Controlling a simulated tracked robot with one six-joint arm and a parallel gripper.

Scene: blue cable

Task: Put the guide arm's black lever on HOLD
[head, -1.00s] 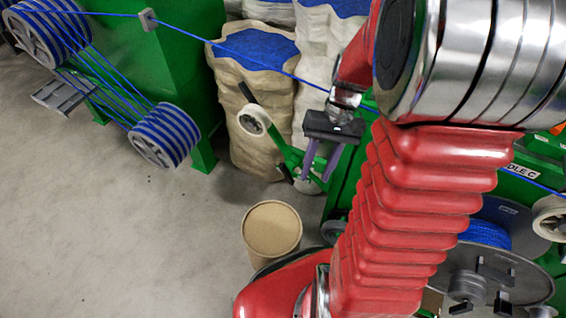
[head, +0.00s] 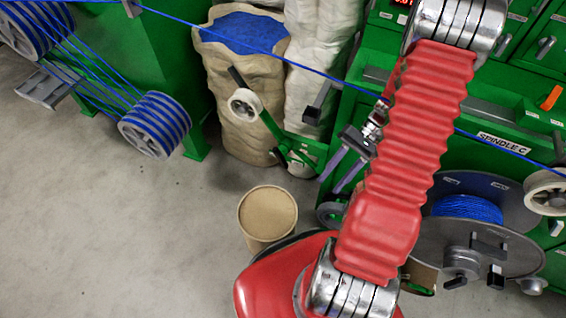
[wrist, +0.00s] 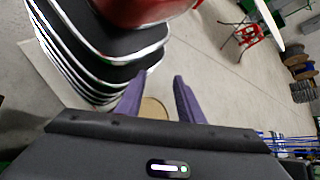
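The green guide arm (head: 269,123) leans up and left with a cream pulley (head: 245,102) near its upper end, in front of the bag of blue pellets. A black block-ended lever (head: 317,104) juts from the green machine to the right of the guide arm; I take it as the black lever, but no HOLD mark is readable. My gripper (head: 329,186) is below and right of that lever, apart from it, with its purple fingers pointing down-left. In the wrist view my gripper (wrist: 159,74) is open and empty, and the lever does not show.
A cardboard drum (head: 267,214) stands on the floor below the guide arm. The blue cable (head: 330,72) runs across above the lever. The spool (head: 468,208) is to the right of my arm. The grey floor at left is clear.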

